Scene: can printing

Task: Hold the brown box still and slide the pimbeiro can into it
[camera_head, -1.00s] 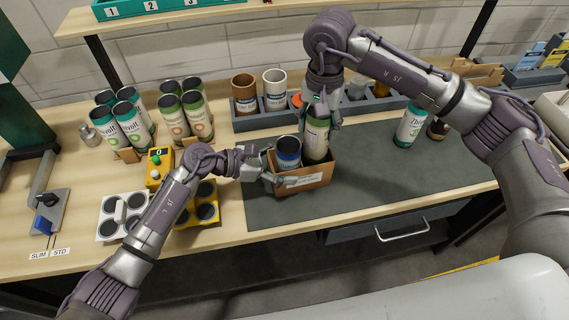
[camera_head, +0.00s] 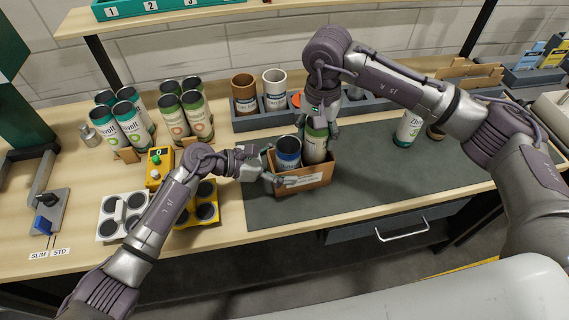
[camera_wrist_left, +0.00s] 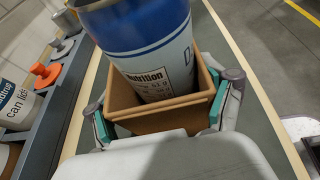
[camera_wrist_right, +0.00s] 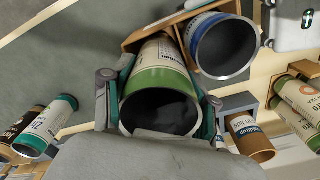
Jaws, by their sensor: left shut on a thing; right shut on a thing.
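The brown box (camera_head: 308,180) stands on the dark mat, with a blue and white can (camera_head: 287,150) inside it at the left. My left gripper (camera_head: 276,168) is shut on the box, and the left wrist view shows its fingers on either side of the box (camera_wrist_left: 165,118). My right gripper (camera_head: 321,128) is shut around the upper part of the pimbeiro can (camera_head: 315,148), green and cream, its name not readable. That can stands in the right part of the box beside the blue can, its lower part hidden by the box wall. The right wrist view shows its open top (camera_wrist_right: 160,108).
Several teal-white and green-cream cans stand at the back left. A grey rack (camera_head: 255,123) holds brown and white cans behind the box. A teal can (camera_head: 408,128) stands at the right.

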